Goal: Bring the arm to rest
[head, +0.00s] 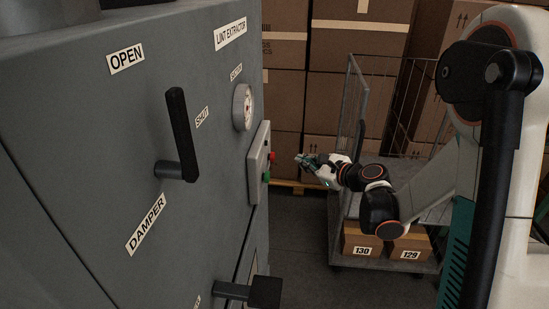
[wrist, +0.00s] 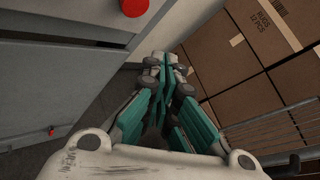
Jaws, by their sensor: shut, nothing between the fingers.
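My gripper (head: 301,158) is shut and empty in the head view, held in the air to the right of the grey lint extractor cabinet (head: 100,130). Its tip is a little right of the control box with a red button (head: 272,157) and a green button (head: 266,177), apart from it. In the wrist view my gripper (wrist: 165,62) shows with its fingers together, and a red button (wrist: 134,7) is at the top. My arm bends down from the right of the head view.
A damper handle (head: 179,130) and a lower black handle (head: 264,292) stick out from the cabinet. A wire-sided cart (head: 347,110) with boxes marked 130 (head: 362,244) and 129 (head: 408,248) stands behind my arm. Stacked cartons (head: 335,95) fill the back. Grey floor (head: 300,235) lies clear between.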

